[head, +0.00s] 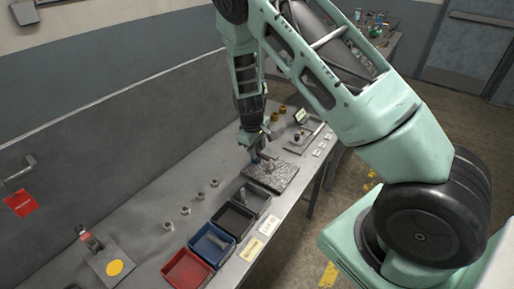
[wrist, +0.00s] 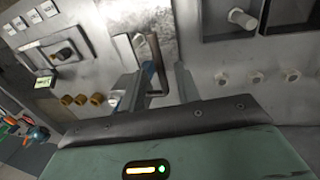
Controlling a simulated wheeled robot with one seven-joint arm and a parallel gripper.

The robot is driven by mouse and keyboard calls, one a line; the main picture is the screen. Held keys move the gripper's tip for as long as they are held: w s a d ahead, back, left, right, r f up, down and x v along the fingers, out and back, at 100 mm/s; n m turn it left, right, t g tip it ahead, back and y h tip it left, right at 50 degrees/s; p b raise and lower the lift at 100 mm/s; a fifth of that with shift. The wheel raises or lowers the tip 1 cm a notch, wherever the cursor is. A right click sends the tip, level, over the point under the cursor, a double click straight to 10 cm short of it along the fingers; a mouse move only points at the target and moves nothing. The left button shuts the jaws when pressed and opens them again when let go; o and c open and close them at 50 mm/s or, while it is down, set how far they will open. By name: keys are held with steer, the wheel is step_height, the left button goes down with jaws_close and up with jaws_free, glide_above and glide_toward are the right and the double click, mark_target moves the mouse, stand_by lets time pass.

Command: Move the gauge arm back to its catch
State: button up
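A speckled grey plate (head: 284,181) lies on the bench below my gripper; it also shows in the wrist view (wrist: 119,18). A bent dark rod (wrist: 155,58), which looks like the gauge arm, stands over the plate beside a pale cylinder (wrist: 140,46). My gripper (head: 260,161) is low over the plate. In the wrist view its fingers (wrist: 161,78) are apart, with the rod's lower end showing between them. I cannot tell whether either finger touches the rod. A small blue part shows by the left finger. The catch cannot be made out.
A panel with a dark knob (wrist: 64,52) and brass knobs (wrist: 81,100) are beyond the plate.

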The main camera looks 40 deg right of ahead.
steer(key=shift+d+f, duration=0.1)
steer(key=shift+f, duration=0.35)
jaws_close()
step_height(320, 180, up, 10)
steer(key=p, duration=0.4)
steer(key=shift+r+p, duration=0.25)
steer(key=shift+p, duration=0.15)
steer(key=shift+w, duration=0.15)
jaws_free()
steer(key=shift+r, duration=0.1)
